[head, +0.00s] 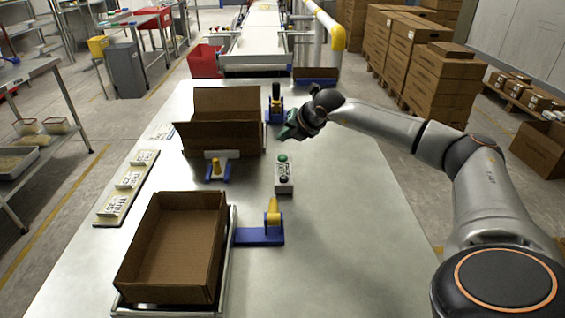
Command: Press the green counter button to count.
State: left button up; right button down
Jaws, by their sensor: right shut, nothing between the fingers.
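The green counter button (282,158) sits on top of a small pale box (284,177) with a dark button at its near end, on the middle of the metal table. My right arm reaches in from the right. Its gripper (289,131) is shut and empty, just beyond the green button in the picture and apart from it. The fingertips are dark and small, so their exact height over the table cannot be told. My left gripper is not in view.
An open cardboard box (172,245) stands on a tray at the near left, another open box (222,120) farther back. Blue and yellow stamp-like devices (262,234) stand close to the boxes. A card strip (127,188) lies along the left edge. The table's right side (350,230) is clear.

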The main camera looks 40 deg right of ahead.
aim_at(284, 159)
notch_tip(284, 159, down, 3)
jog(key=shift+f+b, duration=0.1)
jog(key=shift+b, duration=0.95)
jog(key=shift+f, duration=0.25)
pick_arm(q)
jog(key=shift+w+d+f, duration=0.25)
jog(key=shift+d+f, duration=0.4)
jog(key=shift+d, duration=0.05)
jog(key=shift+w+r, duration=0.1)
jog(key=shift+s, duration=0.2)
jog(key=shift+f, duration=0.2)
pick_arm(e)
jog(key=shift+f+b, duration=0.4)
jog(key=shift+b, duration=0.25)
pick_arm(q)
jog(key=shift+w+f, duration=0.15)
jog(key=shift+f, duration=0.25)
